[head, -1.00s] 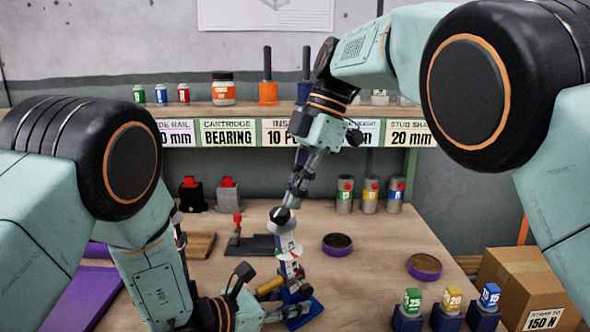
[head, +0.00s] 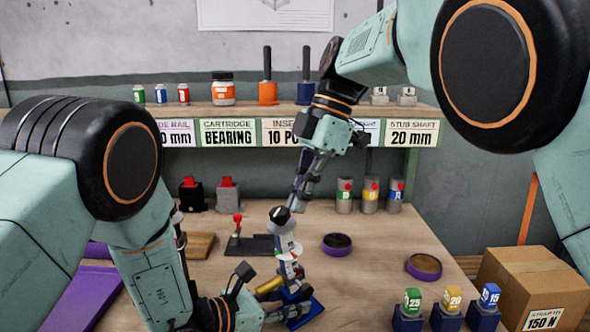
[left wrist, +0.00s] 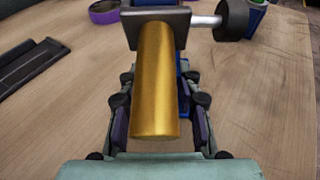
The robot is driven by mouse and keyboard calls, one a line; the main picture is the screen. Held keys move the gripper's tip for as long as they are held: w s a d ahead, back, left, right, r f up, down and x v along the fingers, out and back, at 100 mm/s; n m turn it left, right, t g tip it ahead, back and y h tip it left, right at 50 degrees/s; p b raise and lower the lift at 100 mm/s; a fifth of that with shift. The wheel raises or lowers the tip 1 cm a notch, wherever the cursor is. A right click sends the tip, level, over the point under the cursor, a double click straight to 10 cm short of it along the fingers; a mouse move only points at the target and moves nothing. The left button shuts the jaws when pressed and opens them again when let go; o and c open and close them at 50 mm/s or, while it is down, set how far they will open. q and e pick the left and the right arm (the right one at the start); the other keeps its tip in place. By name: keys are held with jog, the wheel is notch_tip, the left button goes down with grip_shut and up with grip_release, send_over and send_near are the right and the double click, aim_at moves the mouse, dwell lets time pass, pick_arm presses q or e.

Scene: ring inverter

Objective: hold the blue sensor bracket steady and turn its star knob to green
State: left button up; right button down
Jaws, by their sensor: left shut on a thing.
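The blue sensor bracket (head: 305,313) stands on the bench at lower centre, a blue base with a gold cylinder (head: 270,285). A column with white collars and coloured patches (head: 287,246) rises from it, topped by a black knob (head: 280,215). My left gripper (head: 285,312) is shut on the bracket, low down. In the left wrist view the gold cylinder (left wrist: 157,85) lies between the fingers, with blue showing behind it. My right gripper (head: 299,205) points down just right of the black knob, apparently apart from it; its opening is unclear. Which colour the knob points to is too small to tell.
Two round purple-rimmed dishes (head: 337,244) (head: 424,266) lie to the right. Several colour-topped blocks (head: 453,302) and a cardboard box (head: 530,285) stand at lower right. A dark fixture with a red knob (head: 250,245) stands behind. Bare bench lies right of the bracket.

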pick_arm(q)
jog(key=shift+s+f, duration=0.1)
jog(key=shift+f, duration=0.15)
pick_arm(e)
jog(key=shift+w+d, duration=0.1)
jog(key=shift+d, duration=0.3)
notch_tip(320, 180, up, 6)
jog(key=shift+s+a, duration=0.2)
jog(key=shift+a, duration=0.1)
pick_arm(q)
jog(key=o, duration=1.3)
jog(key=shift+r, duration=0.15)
jog(key=shift+c, duration=0.2)
